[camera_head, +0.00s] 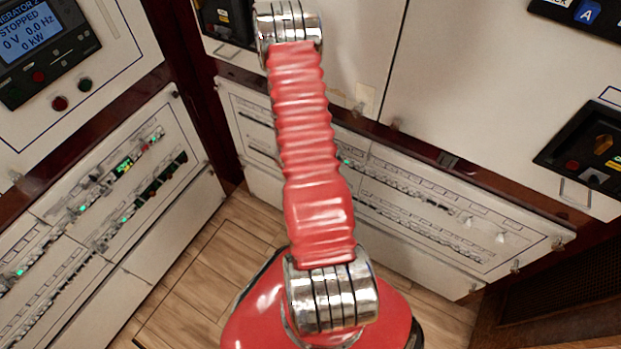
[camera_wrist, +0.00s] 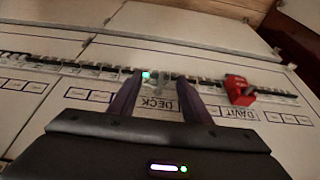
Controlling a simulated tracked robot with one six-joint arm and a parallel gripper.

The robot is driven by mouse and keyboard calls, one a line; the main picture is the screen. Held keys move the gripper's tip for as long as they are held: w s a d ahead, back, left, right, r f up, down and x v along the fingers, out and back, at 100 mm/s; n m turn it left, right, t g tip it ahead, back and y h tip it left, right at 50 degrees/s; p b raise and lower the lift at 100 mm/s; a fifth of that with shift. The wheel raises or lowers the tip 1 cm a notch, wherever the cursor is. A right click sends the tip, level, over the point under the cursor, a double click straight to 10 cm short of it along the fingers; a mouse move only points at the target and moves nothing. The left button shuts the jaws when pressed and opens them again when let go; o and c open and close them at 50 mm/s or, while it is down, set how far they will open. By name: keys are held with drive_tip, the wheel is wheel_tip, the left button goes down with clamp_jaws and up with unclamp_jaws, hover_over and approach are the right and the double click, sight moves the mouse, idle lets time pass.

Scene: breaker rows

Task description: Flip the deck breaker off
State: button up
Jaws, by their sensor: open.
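In the wrist view, the deck breaker (camera_wrist: 157,79) sits in a long row on a white panel, with a DECK label (camera_wrist: 158,103) beside it. A small green light (camera_wrist: 145,75) glows at its left side. My gripper (camera_wrist: 160,82) is open, with one dark finger on each side of the breaker area. I cannot tell whether a finger touches the breaker, and its lever position is too blurred to read. In the head view, my red arm reaches toward the panels; the gripper and the deck breaker cannot be made out there.
A red block (camera_wrist: 240,91) sits on the same row to the right, near the DAVIT label (camera_wrist: 238,115). In the head view, a left breaker panel (camera_head: 110,190) shows several green lights. A generator display (camera_head: 35,40) reads STOPPED. Wooden floor (camera_head: 190,285) lies below.

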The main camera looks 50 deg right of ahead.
drive_tip(key=shift+d+f, duration=0.15)
drive_tip(key=shift+f, duration=0.25)
drive_tip(key=shift+c, duration=0.6)
drive_tip(key=c, duration=0.9)
drive_tip(key=shift+a, duration=0.2)
drive_tip(key=shift+c, duration=0.2)
drive_tip(key=shift+d, duration=0.1)
